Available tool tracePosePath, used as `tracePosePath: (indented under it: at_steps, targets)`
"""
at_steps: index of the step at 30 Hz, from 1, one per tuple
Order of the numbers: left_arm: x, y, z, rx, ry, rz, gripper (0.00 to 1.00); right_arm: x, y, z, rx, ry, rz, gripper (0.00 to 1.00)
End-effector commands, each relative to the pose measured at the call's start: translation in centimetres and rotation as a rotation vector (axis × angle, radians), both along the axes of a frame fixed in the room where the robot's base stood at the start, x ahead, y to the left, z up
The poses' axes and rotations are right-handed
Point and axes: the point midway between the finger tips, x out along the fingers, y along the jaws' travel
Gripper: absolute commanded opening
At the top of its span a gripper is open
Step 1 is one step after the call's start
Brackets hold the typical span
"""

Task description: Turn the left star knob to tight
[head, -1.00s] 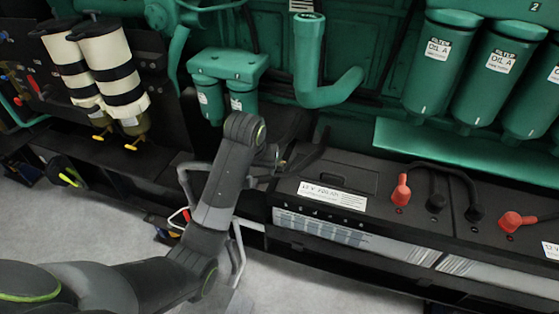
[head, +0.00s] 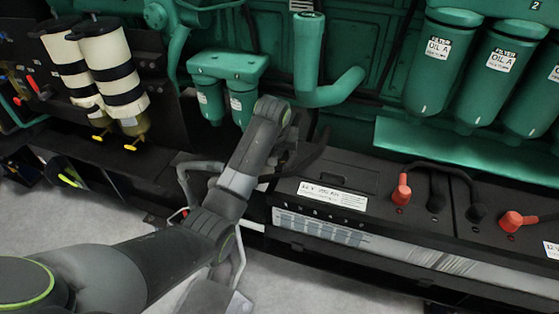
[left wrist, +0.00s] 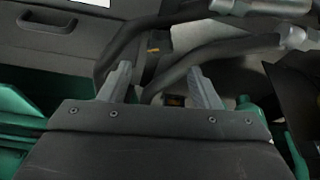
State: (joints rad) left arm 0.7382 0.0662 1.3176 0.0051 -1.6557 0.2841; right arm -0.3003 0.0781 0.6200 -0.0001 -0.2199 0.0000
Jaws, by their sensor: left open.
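I cannot make out a star knob in either view. My left gripper (head: 306,152) is partly hidden behind its own wrist in the head view, beside the left end of the black battery (head: 345,180) and below the green filter pair (head: 228,75). In the left wrist view the two grey fingers of my left gripper (left wrist: 161,85) stand apart with nothing held between them. Black cables (left wrist: 140,45) cross just beyond the fingertips. A small yellowish part (left wrist: 153,48) shows between those cables, too small to identify. My right gripper is in neither view.
Red terminal caps (head: 401,188) and black cables stand on the batteries at right. Green oil filters (head: 440,60) hang above a green ledge. White filters (head: 110,65) with yellow handles are at upper left. A grey tubular frame (head: 186,180) is near my left arm.

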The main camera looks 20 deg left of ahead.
Motion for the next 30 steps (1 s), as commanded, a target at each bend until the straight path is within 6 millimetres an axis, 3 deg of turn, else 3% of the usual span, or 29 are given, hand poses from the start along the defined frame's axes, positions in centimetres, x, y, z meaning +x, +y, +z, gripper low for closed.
tracePosePath:
  at_steps: [6,12,26,30]
  targets:
    - [1.4,0.2,-3.7,0.001,0.003,0.000,0.57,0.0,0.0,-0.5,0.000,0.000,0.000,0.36]
    - [2.3,0.3,-5.7,0.000,0.000,0.000,0.57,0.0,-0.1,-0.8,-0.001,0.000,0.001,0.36]
    - [2.7,0.4,-6.6,-0.001,-0.001,0.000,0.57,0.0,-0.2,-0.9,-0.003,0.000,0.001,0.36]
    - [2.7,0.4,-6.6,-0.001,-0.001,0.000,0.41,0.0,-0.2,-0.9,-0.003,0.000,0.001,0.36]
